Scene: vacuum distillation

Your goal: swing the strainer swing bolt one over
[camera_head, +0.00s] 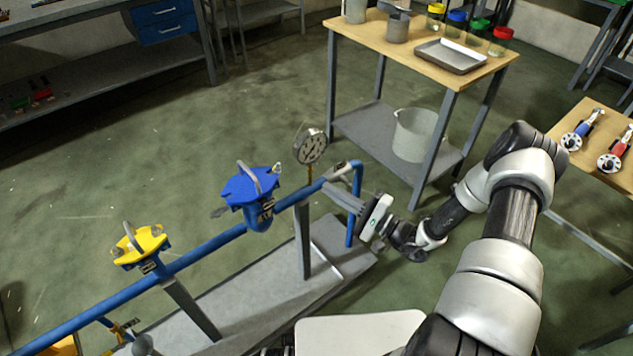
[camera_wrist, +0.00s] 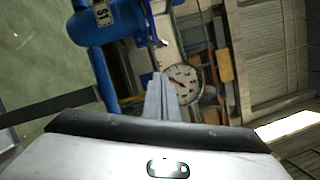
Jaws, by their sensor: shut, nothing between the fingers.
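The blue strainer (camera_head: 250,188) sits on the blue pipe in the head view, with a grey handle arched over its lid. A small grey bolt (camera_head: 219,212) sticks out from the lid's left side; I cannot tell which bolt is number one. In the wrist view the blue strainer body (camera_wrist: 110,22) is at the upper left with a label on it. A thin metal piece (camera_wrist: 160,42) hangs beside it, perhaps a swing bolt. My gripper (camera_head: 331,189) is shut and empty, to the right of the strainer and apart from it. Its closed fingers also show in the wrist view (camera_wrist: 160,80).
A yellow-lidded strainer (camera_head: 140,246) is further left along the pipe (camera_head: 205,249). A grey post (camera_head: 302,240) carries the pipe. A wooden-topped table (camera_head: 415,45) stands behind. Open floor lies behind the pipe.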

